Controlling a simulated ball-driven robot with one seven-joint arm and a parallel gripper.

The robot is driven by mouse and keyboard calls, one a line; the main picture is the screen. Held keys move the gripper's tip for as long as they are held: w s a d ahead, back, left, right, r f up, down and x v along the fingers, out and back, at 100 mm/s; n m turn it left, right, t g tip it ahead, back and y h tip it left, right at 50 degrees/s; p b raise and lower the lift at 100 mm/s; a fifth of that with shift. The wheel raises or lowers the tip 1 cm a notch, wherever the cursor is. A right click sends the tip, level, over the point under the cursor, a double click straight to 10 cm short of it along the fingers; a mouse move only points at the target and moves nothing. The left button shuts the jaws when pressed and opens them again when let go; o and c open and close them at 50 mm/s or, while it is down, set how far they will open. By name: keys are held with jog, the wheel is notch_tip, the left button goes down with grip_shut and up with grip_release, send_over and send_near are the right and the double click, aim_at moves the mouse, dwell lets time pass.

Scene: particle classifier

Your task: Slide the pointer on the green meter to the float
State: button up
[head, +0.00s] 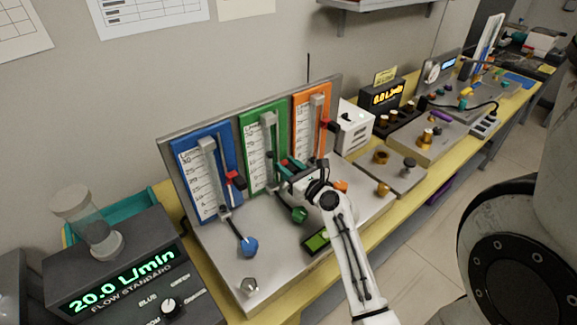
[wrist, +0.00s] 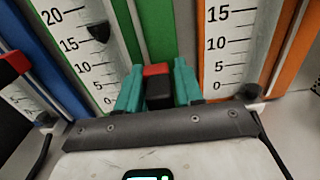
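The green meter (head: 262,140) stands between a blue and an orange meter on a slanted board. The wrist view shows its white scale (wrist: 93,70), with a dark float (wrist: 98,31) a little above the 15 mark. Its pointer, a black block with a red end (wrist: 158,88), sits to the right of that scale and appears lower than the float. My gripper's teal fingers (wrist: 159,90) flank the pointer closely on both sides and appear to be shut on it. In the head view my gripper (head: 287,168) is at the green meter's lower right, partly hiding the pointer.
The blue meter (head: 203,170) with its red-ended pointer is to the left. The orange meter (head: 314,120) is close on the right. A green knob (head: 299,214) lies below my gripper. A flow standard (head: 120,275) reading 20.0 L/min stands front left.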

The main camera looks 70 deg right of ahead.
grip_shut()
dwell(0.3)
